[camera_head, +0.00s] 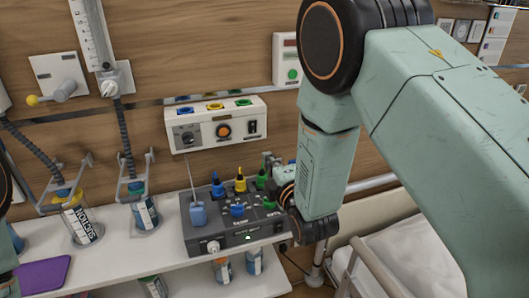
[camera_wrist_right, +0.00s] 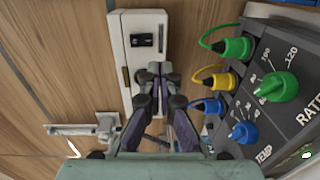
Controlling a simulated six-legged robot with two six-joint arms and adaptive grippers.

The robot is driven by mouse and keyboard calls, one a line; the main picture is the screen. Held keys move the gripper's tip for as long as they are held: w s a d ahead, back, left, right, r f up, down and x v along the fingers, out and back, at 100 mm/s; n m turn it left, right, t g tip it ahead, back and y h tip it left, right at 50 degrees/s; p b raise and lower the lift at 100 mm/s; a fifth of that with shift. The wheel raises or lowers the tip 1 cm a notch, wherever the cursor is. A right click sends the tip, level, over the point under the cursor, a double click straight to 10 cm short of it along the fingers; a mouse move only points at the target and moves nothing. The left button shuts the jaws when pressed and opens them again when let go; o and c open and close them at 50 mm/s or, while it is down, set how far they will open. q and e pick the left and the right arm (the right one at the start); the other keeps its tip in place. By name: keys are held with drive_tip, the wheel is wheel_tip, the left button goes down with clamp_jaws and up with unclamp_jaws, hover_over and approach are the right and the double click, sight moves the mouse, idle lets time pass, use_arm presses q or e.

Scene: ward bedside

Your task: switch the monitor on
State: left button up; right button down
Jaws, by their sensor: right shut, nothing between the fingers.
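A dark grey box (camera_head: 206,237) with coloured plugs and knobs stands on the white shelf, with a small green light on its front; I take it as the monitor. In the right wrist view it (camera_wrist_right: 268,135) shows green and blue dials, one marked RATE and one TEMP. A white wall panel (camera_head: 178,142) above it carries a black rocker switch (camera_head: 252,127), also in the wrist view (camera_wrist_right: 142,40). My right gripper (camera_head: 270,163) is shut and empty by the box's back right corner. In the wrist view its fingertips (camera_wrist_right: 154,72) overlap the panel beside the switch; contact is unclear.
Suction jars (camera_head: 82,224) on hoses stand at the left of the shelf (camera_head: 120,262). A purple pad (camera_head: 45,274) lies at the front left. A bed (camera_head: 405,250) with a rail is at right. A small wall box (camera_head: 286,60) hangs above.

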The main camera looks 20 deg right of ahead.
use_arm(q)
drive_tip(key=shift+w+f, duration=0.2)
drive_tip(key=shift+f, duration=0.05)
use_arm(e)
drive_tip(key=s, duration=0.3)
drive_tip(key=shift+s+f, duration=0.2)
drive_tip(key=shift+f, duration=0.1)
use_arm(q)
drive_tip(key=shift+w+a, duration=0.1)
drive_tip(key=shift+w, duration=0.05)
use_arm(e)
drive_tip(key=shift+w, duration=0.15)
